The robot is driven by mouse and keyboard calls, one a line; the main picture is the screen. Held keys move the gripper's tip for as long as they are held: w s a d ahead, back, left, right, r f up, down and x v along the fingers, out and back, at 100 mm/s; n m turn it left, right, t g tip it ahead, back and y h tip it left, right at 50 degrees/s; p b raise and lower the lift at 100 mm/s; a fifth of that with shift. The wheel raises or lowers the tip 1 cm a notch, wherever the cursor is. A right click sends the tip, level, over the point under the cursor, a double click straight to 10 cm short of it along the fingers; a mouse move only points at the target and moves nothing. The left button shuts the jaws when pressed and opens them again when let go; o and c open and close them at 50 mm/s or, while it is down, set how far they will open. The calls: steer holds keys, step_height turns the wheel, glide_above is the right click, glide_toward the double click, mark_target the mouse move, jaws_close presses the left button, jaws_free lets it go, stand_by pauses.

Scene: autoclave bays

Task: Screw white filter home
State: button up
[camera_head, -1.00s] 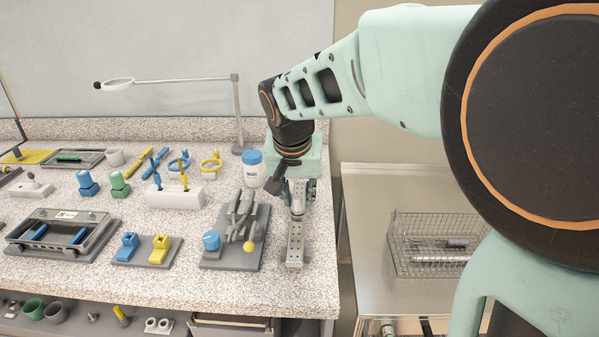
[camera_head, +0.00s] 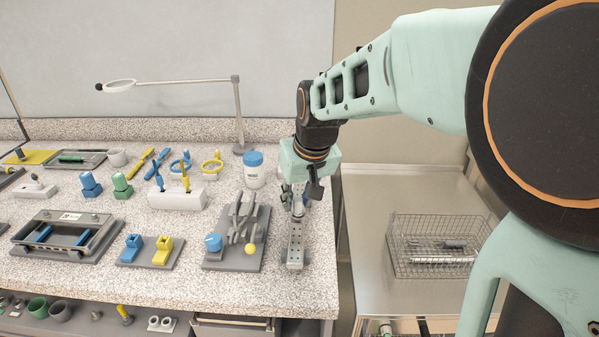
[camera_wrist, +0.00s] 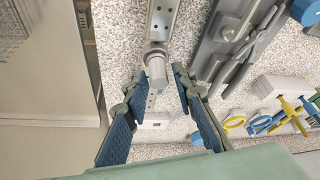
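A pale grey-white cylinder (camera_wrist: 156,70), apparently the white filter, sits at the end of a metal bracket with holes (camera_wrist: 164,18) in the wrist view. The bracket (camera_head: 295,246) also lies at the right side of the bench in the head view. My gripper (camera_wrist: 158,90) is open, with its two blue-padded fingers on either side of the cylinder's near end and visible gaps to both. In the head view my gripper (camera_head: 294,203) points down over the far end of the bracket and hides most of the cylinder there. I cannot tell how far the filter is threaded in.
A grey fixture (camera_head: 236,255) with a blue cap and yellow ball stands just left of the bracket. A blue-lidded white jar (camera_head: 254,170) and a white tool block (camera_head: 177,198) stand behind it. A wire basket (camera_head: 440,247) is on the side table. The bench's right edge is close.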

steer(key=shift+f+n+g+y+b, duration=0.1)
steer(key=shift+n+g+y+b, duration=0.3)
steer(key=shift+n, duration=1)
steer(key=shift+n+g+y+b, duration=0.2)
steer(key=shift+n+y, duration=0.3)
steer(key=shift+n, duration=0.9)
steer(key=shift+n+g+y, duration=0.3)
steer(key=shift+n+g, duration=0.6)
steer(key=shift+n, duration=1.4)
jaws_close()
steer(key=shift+a+m+t, duration=0.1)
steer(key=shift+m+t, duration=0.2)
steer(key=shift+m, duration=0.2)
steer(key=shift+m+t+b, duration=0.4)
steer(key=shift+m, duration=0.8)
